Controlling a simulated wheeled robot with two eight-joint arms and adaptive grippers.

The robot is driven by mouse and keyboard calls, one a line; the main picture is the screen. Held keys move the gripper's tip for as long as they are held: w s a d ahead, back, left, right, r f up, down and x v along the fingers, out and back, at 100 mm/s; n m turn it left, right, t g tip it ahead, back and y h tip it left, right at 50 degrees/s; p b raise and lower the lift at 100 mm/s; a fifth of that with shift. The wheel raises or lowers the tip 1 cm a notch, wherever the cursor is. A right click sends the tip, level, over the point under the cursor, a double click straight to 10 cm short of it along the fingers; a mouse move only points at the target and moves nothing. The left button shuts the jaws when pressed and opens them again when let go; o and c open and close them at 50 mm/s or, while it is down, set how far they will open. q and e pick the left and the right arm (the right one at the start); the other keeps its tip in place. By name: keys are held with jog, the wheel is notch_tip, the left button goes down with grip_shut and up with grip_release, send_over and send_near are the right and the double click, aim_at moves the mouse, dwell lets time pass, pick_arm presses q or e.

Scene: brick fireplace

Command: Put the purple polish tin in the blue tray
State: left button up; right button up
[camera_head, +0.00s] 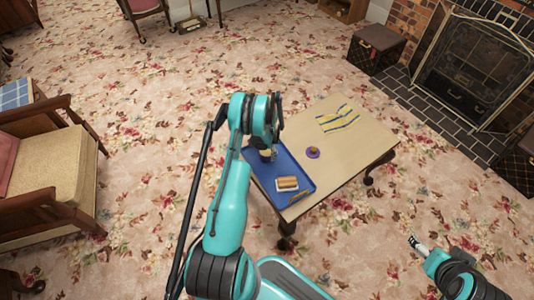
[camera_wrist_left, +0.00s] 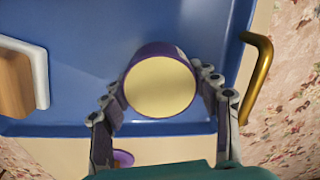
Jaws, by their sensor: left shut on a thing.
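The purple polish tin (camera_wrist_left: 160,85) has a cream round top and a purple side. My left gripper (camera_wrist_left: 166,98) is shut on it, one finger on each side. The blue tray (camera_wrist_left: 95,70) lies below the tin in the left wrist view. In the head view the blue tray (camera_head: 301,168) lies along the table's left end, and my left gripper (camera_head: 268,150) is over its far part. I cannot tell whether the tin touches the tray floor. My right gripper (camera_head: 418,243) shows small at the lower right, beyond the table; its fingers are unclear.
A brush-like block (camera_head: 287,184) lies in the tray's near part. The tray has a brass handle (camera_wrist_left: 262,75). A small purple item with a brown top (camera_head: 313,152) and yellow-and-blue strips (camera_head: 338,120) lie on the wooden table (camera_head: 350,150).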

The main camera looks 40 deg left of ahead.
pick_arm(q)
jog(key=o, duration=1.3)
jog(key=shift+f, duration=0.1)
notch_tip(320, 180, up, 12)
jog(key=p, duration=0.4)
notch_tip(320, 180, up, 15)
jog(key=t, duration=0.1)
send_over(268, 151)
jog(key=w+d, duration=0.1)
jog(key=d, duration=0.6)
jog(key=s+d+r+t, duration=0.25)
jog(key=d+r, duration=0.45)
jog(key=r, duration=0.4)
jog(key=s+d+r+t, duration=0.1)
jog(key=s+d+r, duration=0.1)
jog(key=s+d, duration=0.2)
jog(key=s+d+r+n+t, duration=0.1)
jog(key=s+d+r, duration=0.1)
jog(key=s+d, duration=0.3)
jog(key=s+d+r+n+t, duration=0.1)
jog(key=s+d+r, duration=0.2)
jog(key=s, duration=0.6)
jog(key=shift+s+d+r+t, duration=0.1)
jog(key=shift+s+d+t, duration=0.1)
jog(key=shift+d, duration=0.4)
jog(key=shift+s+d+t, duration=0.1)
jog(key=shift+d+t, duration=0.05)
jog(key=shift+d, duration=0.45)
